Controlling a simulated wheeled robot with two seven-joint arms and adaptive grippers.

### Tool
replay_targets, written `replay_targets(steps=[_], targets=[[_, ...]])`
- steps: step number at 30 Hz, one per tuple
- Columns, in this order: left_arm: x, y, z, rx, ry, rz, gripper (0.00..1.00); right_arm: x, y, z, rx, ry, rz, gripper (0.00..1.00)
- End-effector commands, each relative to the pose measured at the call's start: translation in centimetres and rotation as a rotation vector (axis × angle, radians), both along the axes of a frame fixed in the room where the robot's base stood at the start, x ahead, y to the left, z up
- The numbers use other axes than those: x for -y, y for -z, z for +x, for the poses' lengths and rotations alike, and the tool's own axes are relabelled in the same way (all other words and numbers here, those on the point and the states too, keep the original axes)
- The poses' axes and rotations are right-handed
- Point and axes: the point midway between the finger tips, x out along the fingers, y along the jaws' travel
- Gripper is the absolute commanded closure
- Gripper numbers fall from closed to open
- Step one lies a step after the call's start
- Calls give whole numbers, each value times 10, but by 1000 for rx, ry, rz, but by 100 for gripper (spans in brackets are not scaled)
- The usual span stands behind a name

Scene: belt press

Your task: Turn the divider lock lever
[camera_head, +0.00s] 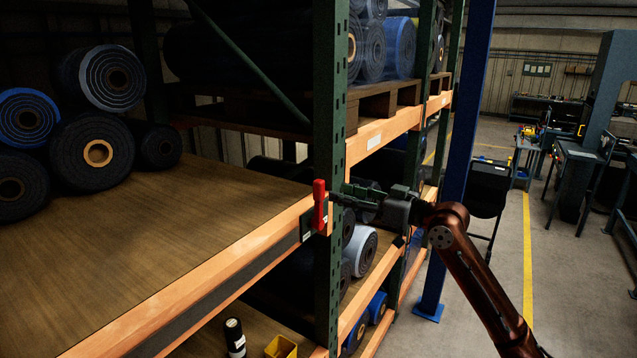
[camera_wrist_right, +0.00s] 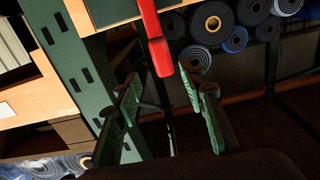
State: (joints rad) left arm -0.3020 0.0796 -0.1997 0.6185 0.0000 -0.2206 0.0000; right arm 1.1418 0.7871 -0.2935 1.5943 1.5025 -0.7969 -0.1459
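The divider lock lever is a red handle (camera_head: 319,206) standing upright on a small dark plate (camera_head: 314,222) at the end of the orange shelf beam, beside the green rack post. In the right wrist view the red lever (camera_wrist_right: 157,42) comes down from the top, its end close to the fingertips. My right gripper (camera_head: 335,197) reaches in from the right, just beside the lever. In the wrist view its green fingers (camera_wrist_right: 158,78) are spread with a gap between them; whether they touch the lever I cannot tell. My left gripper is not in view.
Rolled belts (camera_head: 95,150) lie on the wooden shelf (camera_head: 165,220) at left.

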Motion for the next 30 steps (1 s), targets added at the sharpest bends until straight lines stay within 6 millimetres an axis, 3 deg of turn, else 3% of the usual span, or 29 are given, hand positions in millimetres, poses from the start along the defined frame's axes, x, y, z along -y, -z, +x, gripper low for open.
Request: replay_targets(steps=[4,16,30], targets=[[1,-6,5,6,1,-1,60,-13,-8,0,6,-14,-4,62],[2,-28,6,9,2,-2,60,-59,-9,35,6,-12,-2,62],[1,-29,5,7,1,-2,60,-66,-6,41,6,-10,-2,66]])
